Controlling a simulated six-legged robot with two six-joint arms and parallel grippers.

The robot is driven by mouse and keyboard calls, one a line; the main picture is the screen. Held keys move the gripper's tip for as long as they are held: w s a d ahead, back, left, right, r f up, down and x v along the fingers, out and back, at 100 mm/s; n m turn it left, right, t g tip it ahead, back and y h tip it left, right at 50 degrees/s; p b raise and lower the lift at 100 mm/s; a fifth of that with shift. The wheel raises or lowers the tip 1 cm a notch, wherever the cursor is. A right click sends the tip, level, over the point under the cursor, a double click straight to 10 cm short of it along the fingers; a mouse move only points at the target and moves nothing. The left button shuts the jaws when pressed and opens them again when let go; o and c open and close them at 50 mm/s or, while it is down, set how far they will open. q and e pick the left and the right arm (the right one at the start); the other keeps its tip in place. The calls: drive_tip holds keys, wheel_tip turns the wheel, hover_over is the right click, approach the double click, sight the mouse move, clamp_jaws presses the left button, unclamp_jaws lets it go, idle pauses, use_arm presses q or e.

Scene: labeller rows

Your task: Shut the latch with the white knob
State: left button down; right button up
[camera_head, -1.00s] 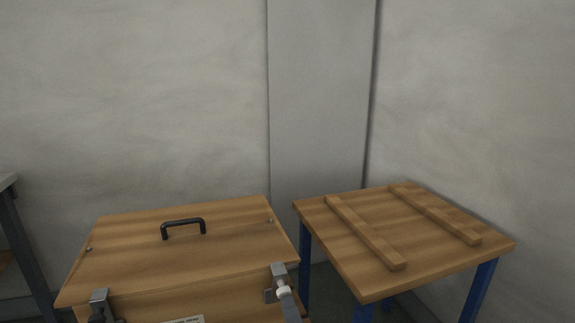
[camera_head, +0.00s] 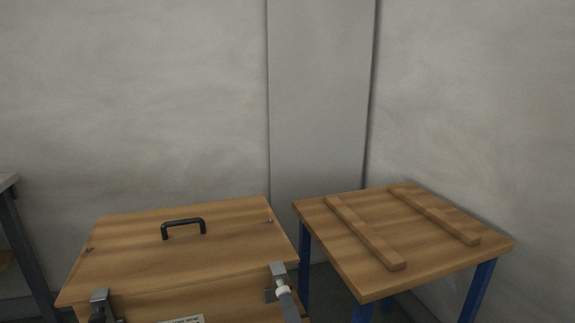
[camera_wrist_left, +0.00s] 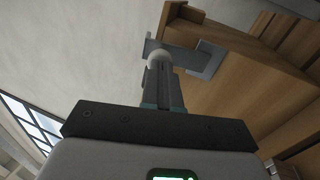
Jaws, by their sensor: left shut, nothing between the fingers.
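A wooden chest (camera_head: 140,262) has its lid down, with a black handle on top. The grey latch (camera_head: 278,269) with the white knob (camera_head: 283,291) sits at the chest's right front edge. In the left wrist view the latch plate (camera_wrist_left: 205,60) lies against the wood and the white knob (camera_wrist_left: 158,57) is at my fingertips. My left gripper (camera_head: 290,308) is shut and empty, its fingers (camera_wrist_left: 163,82) just below the knob; I cannot tell whether they touch it. My right gripper is not in view.
Another latch (camera_head: 100,305) with a dark knob is at the chest's left front. A label (camera_head: 184,320) is on the front. A blue-legged wooden table (camera_head: 405,240) with two slats stands close on the right. A grey bench edge (camera_head: 8,182) is far left.

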use_arm(q)
drive_tip(key=shift+x, duration=1.05)
idle(0.9)
drive_tip(key=shift+v, duration=2.6)
drive_tip(key=shift+d, duration=0.15)
drive_tip(key=shift+w, duration=0.1)
drive_tip(key=x, duration=0.4)
drive_tip(key=shift+w+a+r, duration=0.1)
drive_tip(key=shift+w+a, duration=0.05)
drive_tip(key=shift+a, duration=0.05)
